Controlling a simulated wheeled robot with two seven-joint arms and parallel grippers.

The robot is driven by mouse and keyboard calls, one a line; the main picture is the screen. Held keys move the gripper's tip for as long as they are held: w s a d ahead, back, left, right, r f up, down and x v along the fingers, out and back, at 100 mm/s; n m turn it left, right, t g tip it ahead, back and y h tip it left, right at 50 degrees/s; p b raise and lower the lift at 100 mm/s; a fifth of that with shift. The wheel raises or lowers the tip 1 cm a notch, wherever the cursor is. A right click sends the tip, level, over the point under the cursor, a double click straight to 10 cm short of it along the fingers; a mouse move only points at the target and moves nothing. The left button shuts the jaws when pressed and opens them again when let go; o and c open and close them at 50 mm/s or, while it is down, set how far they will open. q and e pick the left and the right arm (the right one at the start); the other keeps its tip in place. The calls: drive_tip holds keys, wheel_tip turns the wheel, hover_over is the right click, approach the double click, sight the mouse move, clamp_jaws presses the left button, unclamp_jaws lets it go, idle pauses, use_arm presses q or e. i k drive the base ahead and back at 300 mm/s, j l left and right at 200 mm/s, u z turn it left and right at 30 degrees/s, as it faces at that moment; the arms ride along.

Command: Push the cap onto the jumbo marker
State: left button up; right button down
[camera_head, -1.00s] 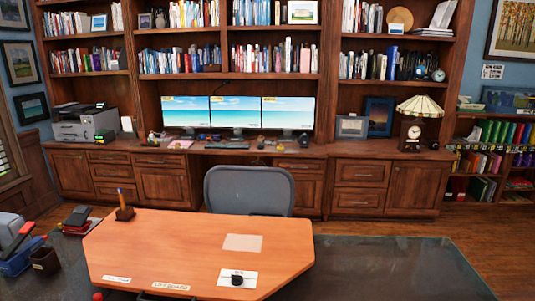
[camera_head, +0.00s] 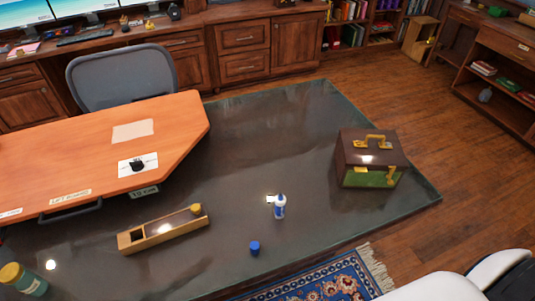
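A small blue cap (camera_head: 254,248) sits on the dark glassy tabletop near its front edge. A white and blue item (camera_head: 279,207), which looks like the jumbo marker, stands upright behind the cap and a little to its right, with a narrow top. The two are apart, and nothing touches either of them. A small white label lies beside the marker. Neither of my grippers shows in the view.
A long wooden box (camera_head: 163,231) lies left of the cap. A brown and green case (camera_head: 369,158) stands to the right. A yellow-lidded jar (camera_head: 22,280) is at lower left. The orange raised desktop (camera_head: 90,150) is behind. Open tabletop surrounds marker and cap.

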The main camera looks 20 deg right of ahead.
sight(280, 200)
drive_tip(key=z, duration=0.8)
